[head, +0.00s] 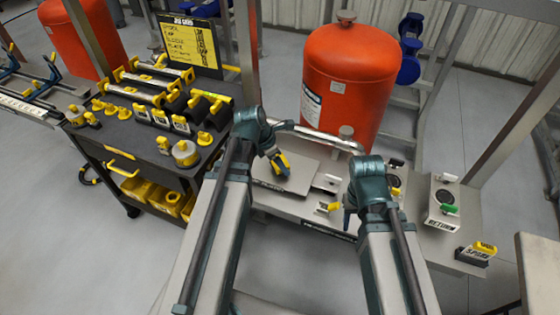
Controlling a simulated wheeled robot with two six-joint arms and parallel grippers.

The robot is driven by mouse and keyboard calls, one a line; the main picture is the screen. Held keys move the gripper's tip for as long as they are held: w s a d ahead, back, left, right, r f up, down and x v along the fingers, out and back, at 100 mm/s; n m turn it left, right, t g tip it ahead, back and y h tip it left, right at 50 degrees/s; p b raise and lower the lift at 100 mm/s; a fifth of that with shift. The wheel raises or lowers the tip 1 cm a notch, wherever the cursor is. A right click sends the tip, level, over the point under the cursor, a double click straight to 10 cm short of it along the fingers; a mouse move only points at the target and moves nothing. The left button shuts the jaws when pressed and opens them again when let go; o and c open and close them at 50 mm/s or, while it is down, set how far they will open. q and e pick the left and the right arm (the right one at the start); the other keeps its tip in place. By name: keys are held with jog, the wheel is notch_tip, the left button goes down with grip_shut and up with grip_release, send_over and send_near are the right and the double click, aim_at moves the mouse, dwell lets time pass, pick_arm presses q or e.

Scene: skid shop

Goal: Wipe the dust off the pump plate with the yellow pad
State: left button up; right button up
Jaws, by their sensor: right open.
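The pump plate (298,178) looks like the flat grey plate on the low skid, in front of the orange tank. I cannot make out dust on it. My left gripper (274,156) is low over the plate's left part, partly hidden by my arm. A small yellow piece (283,161) shows at its tips. I cannot tell whether this is the yellow pad or whether the jaws are closed on it. My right gripper (348,206) is open, beside the skid's small fittings and mostly hidden behind my arm.
The orange tank (346,85) stands behind the skid. A dark cart (135,140) with several yellow-and-grey parts is at left. A RETURN panel (449,207) and a SPARE block (478,253) are at right. Metal posts rise on both sides.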

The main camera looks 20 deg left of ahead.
pick_arm(q)
jog(key=shift+r+p, duration=1.55)
jog(key=shift+r, duration=0.4)
notch_tip(320, 180, up, 3)
jog(key=p, duration=0.3)
jog(key=shift+r, duration=0.1)
